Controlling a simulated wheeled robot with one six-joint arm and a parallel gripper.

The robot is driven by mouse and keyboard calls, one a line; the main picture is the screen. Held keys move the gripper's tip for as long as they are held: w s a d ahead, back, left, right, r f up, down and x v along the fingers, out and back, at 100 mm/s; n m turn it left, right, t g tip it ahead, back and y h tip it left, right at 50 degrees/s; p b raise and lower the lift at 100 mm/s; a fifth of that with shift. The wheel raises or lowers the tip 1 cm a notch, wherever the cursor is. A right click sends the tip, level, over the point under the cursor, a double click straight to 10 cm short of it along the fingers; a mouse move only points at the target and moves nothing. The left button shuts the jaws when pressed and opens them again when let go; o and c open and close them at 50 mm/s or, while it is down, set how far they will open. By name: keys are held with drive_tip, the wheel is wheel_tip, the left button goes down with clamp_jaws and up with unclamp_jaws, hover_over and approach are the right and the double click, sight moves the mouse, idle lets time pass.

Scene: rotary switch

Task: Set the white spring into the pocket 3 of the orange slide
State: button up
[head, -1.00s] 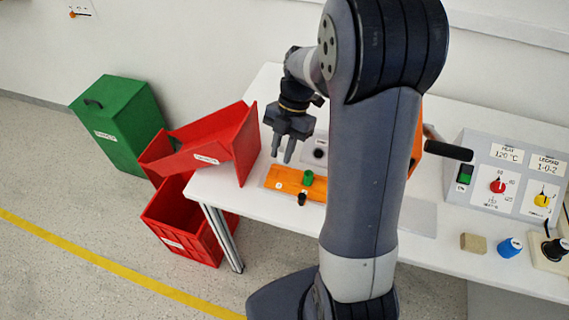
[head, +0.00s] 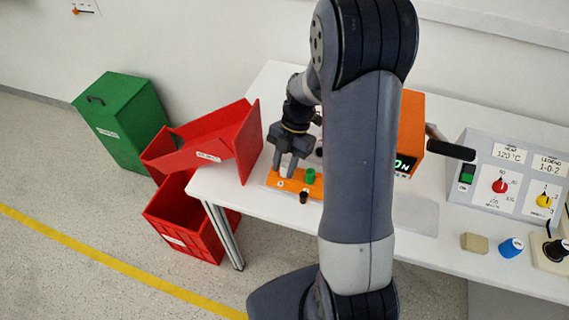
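The orange slide (head: 318,190) lies on the white table, partly hidden behind my gripper and arm. A green cylindrical piece (head: 310,176) stands on it, and a small dark brown piece (head: 303,197) is at its front edge. My gripper (head: 287,172) points down over the slide's left part, its fingertips low and close to the slide. The fingers are a little apart. A pale patch shows between them, but I cannot tell whether it is the white spring. I cannot make out the spring elsewhere, nor which pocket is number 3.
Red bins (head: 185,217) stand left of the white table (head: 230,200). An orange machine (head: 410,125) with a dark handle is behind my arm. A control panel (head: 510,180), a tan block (head: 474,243) and a blue knob-like piece (head: 510,247) are at the right.

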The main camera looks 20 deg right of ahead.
drive_tip(key=shift+o, duration=1.4)
drive_tip(key=shift+r, duration=0.25)
drive_tip(key=v, duration=1.1)
drive_tip(key=shift+d+r, duration=0.2)
drive_tip(key=shift+r, duration=0.15)
drive_tip(key=shift+w, duration=0.15)
drive_tip(key=x, duration=1.2)
drive_tip(key=shift+r, duration=1.5)
